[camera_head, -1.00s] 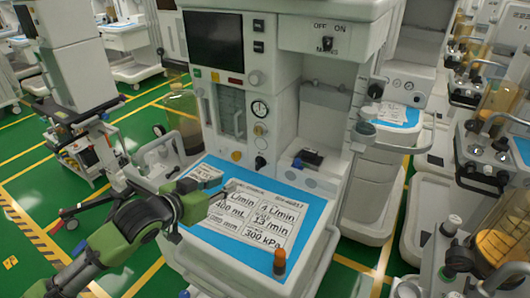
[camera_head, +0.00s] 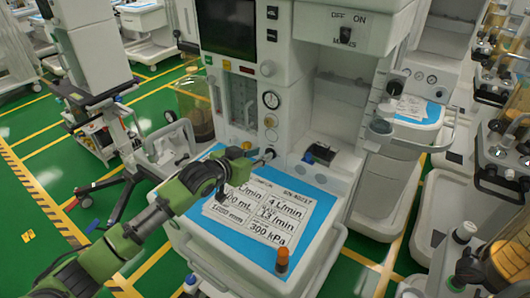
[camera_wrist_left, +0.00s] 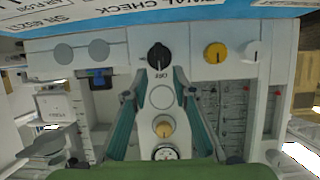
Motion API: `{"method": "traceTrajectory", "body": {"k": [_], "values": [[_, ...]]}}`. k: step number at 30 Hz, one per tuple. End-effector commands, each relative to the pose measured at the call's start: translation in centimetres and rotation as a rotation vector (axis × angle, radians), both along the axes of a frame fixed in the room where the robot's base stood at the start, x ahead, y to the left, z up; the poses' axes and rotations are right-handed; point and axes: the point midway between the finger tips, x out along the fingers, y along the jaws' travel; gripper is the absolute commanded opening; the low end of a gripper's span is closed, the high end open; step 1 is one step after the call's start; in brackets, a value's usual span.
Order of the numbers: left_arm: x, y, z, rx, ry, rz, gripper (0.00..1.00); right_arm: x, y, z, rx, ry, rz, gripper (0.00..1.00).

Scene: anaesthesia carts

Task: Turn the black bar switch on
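A small black switch (camera_head: 346,35) sits under the OFF and ON labels, high on the machine (camera_head: 318,75); its exact setting is too small to tell. Lower on the front panel is a black bar-shaped knob (camera_wrist_left: 159,57), also in the head view (camera_head: 269,154). My left gripper (camera_head: 258,160) is at this lower knob, above the back edge of the blue work surface. In the left wrist view my left gripper (camera_wrist_left: 160,80) is open, its two fingertips on either side of the knob with visible gaps. My right gripper is not in view.
A yellow knob (camera_wrist_left: 215,53) and a white knob (camera_wrist_left: 250,51) sit beside the black one on the panel. A pressure gauge (camera_head: 271,100) is above it. The blue work surface (camera_head: 312,208) holds printed cards (camera_head: 268,212) and an orange-topped bottle (camera_head: 282,260).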

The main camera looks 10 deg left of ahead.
Motion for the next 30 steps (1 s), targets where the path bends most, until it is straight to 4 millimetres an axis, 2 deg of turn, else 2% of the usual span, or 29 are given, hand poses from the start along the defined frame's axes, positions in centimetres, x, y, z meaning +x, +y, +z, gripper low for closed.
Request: {"method": "traceTrajectory", "body": {"k": [3,9,20,23,30], "values": [[1.3,-0.6,-0.6,0.0,0.001,0.0,0.25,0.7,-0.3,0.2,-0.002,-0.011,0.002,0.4],[2.5,-1.1,-1.1,-0.001,0.0,0.0,0.25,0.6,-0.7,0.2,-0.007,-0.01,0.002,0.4],[2.8,-1.2,-1.2,0.001,0.0,0.0,0.25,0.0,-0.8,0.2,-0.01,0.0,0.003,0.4],[2.8,-1.2,-1.2,0.001,0.0,0.0,0.02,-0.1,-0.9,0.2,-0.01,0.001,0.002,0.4],[2.8,-1.2,-1.2,0.002,-0.001,-0.001,0.0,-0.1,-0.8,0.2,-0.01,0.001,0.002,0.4]]}}
